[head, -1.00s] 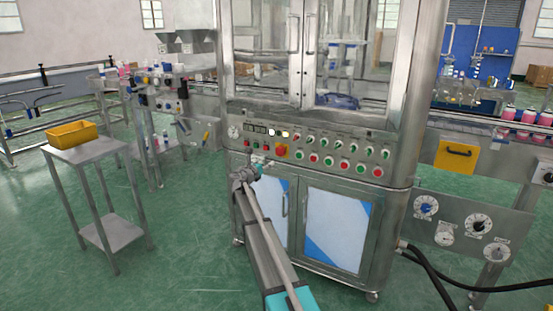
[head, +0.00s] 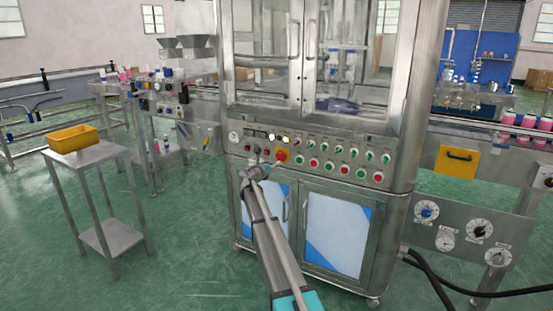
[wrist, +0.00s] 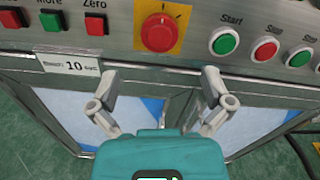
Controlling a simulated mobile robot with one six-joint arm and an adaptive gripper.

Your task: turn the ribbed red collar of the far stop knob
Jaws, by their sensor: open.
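A red stop knob (wrist: 159,32) sits on an orange-yellow plate on the steel control panel, at top centre of the wrist view. In the head view the same red knob (head: 281,155) shows at the left part of the panel. Ribs on its collar are too small to make out. My gripper (wrist: 160,84) is open and empty, with its two fingers spread apart below the knob in the wrist view. It is apart from the knob. In the head view my gripper (head: 255,160) is in front of the panel, left of and slightly below the knob.
Green and red push buttons (wrist: 224,42) lie right of the knob. Small red and green buttons (wrist: 51,21) and a number label (wrist: 70,63) lie left. Cabinet doors (head: 333,232) are below. A yellow bin (head: 73,138) stands on a side table. Hoses (head: 440,280) lie at right.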

